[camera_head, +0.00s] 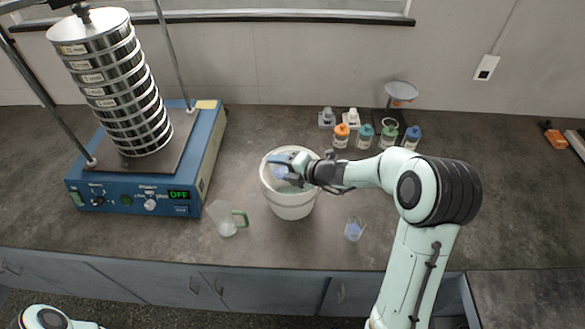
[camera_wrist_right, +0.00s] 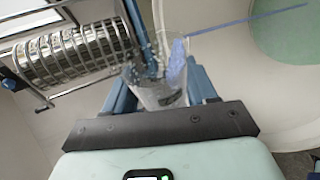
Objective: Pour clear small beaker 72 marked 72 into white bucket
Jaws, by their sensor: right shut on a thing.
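My right gripper (camera_head: 284,167) is over the mouth of the white bucket (camera_head: 293,205). It is shut on a clear small beaker (camera_wrist_right: 158,88), seen between the fingers in the right wrist view. The beaker is tipped over relative to the upright sieve stack. Blue-violet material shows inside its wall, and a thin blue streak runs from its rim across the bucket opening. In the right wrist view the bucket's inner wall (camera_wrist_right: 225,60) is close on the right, with a greenish area at its bottom. The number on the beaker is not readable. My left gripper is out of view.
A sieve stack (camera_head: 117,92) stands on the blue shaker (camera_head: 128,192) at left, its display reading OFF. A clear jug (camera_head: 224,222) with green handle and another small beaker with blue contents (camera_head: 354,230) flank the bucket. Several capped jars (camera_head: 364,137) stand behind.

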